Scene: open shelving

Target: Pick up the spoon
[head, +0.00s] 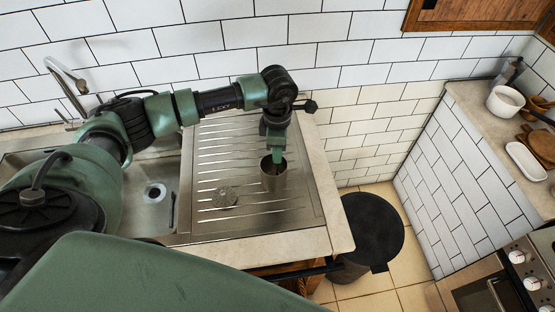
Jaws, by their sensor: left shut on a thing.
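My right gripper is not in view.
The sink (152,205) and faucet (68,80) are at left. A black-lidded bin (373,225) stands on the floor right of the counter edge. A right-hand counter holds a white pot (505,103).

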